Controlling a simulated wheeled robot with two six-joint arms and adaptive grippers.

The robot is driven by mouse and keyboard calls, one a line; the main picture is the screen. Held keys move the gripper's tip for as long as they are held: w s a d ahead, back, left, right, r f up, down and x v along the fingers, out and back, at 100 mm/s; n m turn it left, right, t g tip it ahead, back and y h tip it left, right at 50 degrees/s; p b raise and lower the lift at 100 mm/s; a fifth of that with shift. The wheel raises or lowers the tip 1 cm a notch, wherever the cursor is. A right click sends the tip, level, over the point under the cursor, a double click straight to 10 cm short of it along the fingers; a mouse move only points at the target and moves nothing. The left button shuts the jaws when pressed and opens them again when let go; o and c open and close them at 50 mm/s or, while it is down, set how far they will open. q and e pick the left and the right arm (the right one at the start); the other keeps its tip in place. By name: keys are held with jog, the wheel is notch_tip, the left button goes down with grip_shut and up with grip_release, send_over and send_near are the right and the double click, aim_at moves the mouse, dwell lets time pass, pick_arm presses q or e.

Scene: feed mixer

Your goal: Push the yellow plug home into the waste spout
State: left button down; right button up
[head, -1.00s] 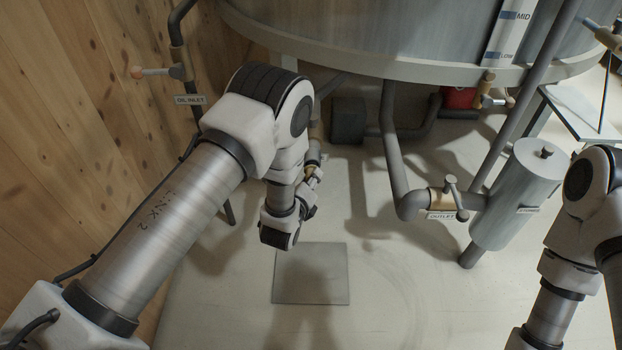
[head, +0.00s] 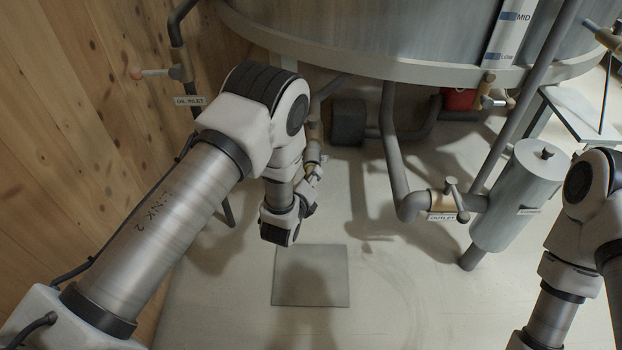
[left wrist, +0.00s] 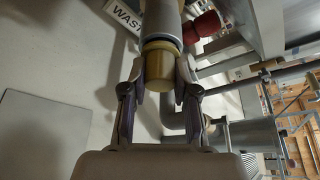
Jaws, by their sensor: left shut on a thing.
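In the left wrist view the yellow plug (left wrist: 160,68) sits at the mouth of the grey waste spout (left wrist: 160,20), in line with it. A wider yellow rim and a thin dark ring show where they meet. I cannot tell how deep the plug sits. My left gripper (left wrist: 161,74) is shut on the plug, one finger on each side. In the head view my left gripper (head: 312,182) is below the tank's front edge, and the plug is mostly hidden there. My right arm shows at the right edge; its gripper is out of view.
A WASTE label (left wrist: 127,15) and a red part (left wrist: 202,27) are close beside the spout. The outlet pipe with its valve (head: 452,199) and a grey cylinder (head: 517,195) stand to the right. A wooden wall (head: 90,120) is at left. The floor around the grey plate (head: 311,276) is clear.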

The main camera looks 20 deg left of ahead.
pick_arm(q)
jog(key=shift+w, duration=0.1)
jog(key=c, duration=0.8)
grip_release()
jog(key=v, duration=1.2)
